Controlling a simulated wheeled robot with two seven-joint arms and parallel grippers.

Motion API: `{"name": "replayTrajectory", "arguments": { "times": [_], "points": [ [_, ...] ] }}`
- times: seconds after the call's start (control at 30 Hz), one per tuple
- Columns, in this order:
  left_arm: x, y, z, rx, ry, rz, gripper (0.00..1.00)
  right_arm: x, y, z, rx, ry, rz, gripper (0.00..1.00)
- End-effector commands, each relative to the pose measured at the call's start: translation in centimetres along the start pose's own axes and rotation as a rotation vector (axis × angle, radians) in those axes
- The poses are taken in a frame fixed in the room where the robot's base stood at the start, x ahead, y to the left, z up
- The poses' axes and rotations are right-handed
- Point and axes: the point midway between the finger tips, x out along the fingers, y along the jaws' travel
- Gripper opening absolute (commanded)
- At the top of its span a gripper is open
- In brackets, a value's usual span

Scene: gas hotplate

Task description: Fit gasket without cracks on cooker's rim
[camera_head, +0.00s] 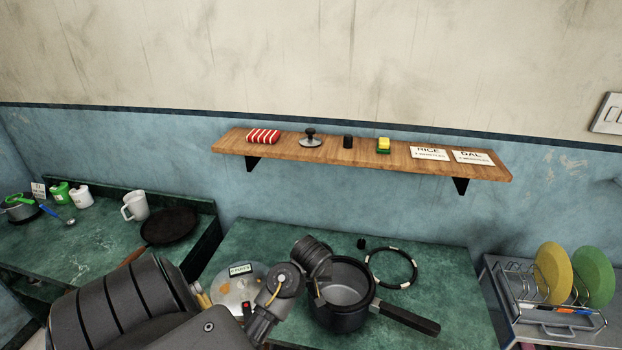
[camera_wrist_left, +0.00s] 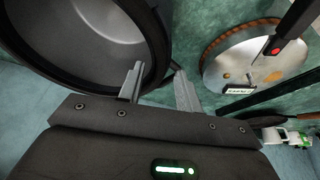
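The dark cooker pot (camera_head: 345,296) stands on the green table with its long black handle pointing lower right. It is open and looks empty. A black ring gasket (camera_head: 391,268) with pale marks lies flat on the table right of and behind it. The round metal lid (camera_head: 238,292), with a label and red button, lies left of the pot, partly behind my arm. The left wrist view shows a brown-orange band round the lid's edge. My left gripper (camera_wrist_left: 158,68) is open at the pot's rim, fingers on either side of it; contact cannot be told. My right gripper is not in view.
A shelf (camera_head: 390,160) behind holds a striped cloth, a small metal weight, a sponge and RICE and DAL cards. A small black piece (camera_head: 361,243) lies behind the pot. A plate rack (camera_head: 560,290) stands right. A mug (camera_head: 136,206) and flat pan (camera_head: 170,226) stand left.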

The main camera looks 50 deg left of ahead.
Motion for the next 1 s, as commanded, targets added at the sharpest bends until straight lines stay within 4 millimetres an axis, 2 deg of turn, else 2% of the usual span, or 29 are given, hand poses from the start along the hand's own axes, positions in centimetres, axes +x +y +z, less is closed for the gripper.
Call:
{"name": "replayTrajectory", "arguments": {
  "times": [0.27, 0.57, 0.7, 1.0],
  "points": [
    [-0.4, 0.1, -0.1, -0.001, 0.003, 0.003, 0.34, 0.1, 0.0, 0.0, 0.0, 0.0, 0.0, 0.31],
    [-4.8, 0.1, -0.1, -0.002, 0.005, 0.005, 0.34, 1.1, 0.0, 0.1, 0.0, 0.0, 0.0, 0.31],
    [-6.8, 0.0, -0.2, -0.001, 0.001, 0.002, 0.34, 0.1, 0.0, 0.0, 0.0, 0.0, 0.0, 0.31],
    [-7.5, -0.1, -0.1, 0.0, 0.0, 0.0, 0.34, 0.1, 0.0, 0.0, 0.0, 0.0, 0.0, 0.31]
  ]
}}
